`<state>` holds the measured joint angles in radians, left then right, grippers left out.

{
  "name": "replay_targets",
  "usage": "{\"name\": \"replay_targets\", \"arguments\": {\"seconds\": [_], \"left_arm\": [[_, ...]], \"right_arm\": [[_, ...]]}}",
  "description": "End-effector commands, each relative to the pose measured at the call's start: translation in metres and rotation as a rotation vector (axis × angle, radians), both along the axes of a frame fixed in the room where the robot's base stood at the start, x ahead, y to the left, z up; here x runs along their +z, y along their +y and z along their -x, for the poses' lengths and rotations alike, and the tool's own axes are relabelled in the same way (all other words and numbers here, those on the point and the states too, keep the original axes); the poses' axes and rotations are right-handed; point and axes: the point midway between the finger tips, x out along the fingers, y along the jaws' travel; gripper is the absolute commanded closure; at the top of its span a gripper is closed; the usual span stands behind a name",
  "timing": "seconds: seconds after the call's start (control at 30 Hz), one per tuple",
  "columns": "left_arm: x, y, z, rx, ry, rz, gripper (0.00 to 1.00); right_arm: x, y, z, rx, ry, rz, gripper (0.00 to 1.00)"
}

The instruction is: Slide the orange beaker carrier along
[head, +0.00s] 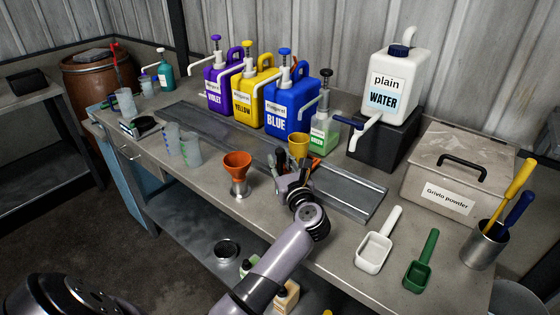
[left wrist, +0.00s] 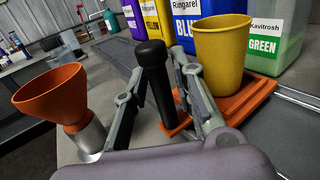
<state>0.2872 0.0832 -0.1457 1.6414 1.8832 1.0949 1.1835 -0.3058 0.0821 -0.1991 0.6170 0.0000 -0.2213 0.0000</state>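The orange beaker carrier (left wrist: 240,100) sits on the metal rail strip along the bench, with a yellow beaker (left wrist: 222,52) standing on it and an upright black handle (left wrist: 154,85) at its near end. In the head view, the carrier (head: 315,163) shows only in part behind my left gripper (head: 287,168), with the yellow beaker (head: 299,145) above. In the left wrist view, my left gripper (left wrist: 160,72) has its fingers spread on either side of the black handle, and a gap shows beside the handle. My right gripper is not in view.
An orange funnel on a metal stand (head: 237,170) is close left of my left gripper. Violet, yellow, blue (head: 292,105) and green (head: 325,130) dispensers line the back of the rail (head: 345,190). A water jug (head: 393,85) stands at right. The rail's right end is clear.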

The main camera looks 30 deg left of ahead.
Motion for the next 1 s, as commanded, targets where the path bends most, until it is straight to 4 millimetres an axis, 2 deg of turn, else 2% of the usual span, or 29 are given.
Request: {"name": "replay_targets", "arguments": {"seconds": [0.33, 0.87, 1.0], "left_arm": [[0.0, 0.0, 0.0, 0.0, 0.0, 0.0, 1.0], [0.0, 0.0, 0.0, 0.0, -0.001, 0.001, 1.0], [0.0, 0.014, -0.001, 0.003, 0.0, 0.0, 1.0]], "right_arm": [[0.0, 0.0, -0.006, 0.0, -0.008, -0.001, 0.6], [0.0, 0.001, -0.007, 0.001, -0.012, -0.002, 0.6], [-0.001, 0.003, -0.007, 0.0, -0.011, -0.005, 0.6]]}}
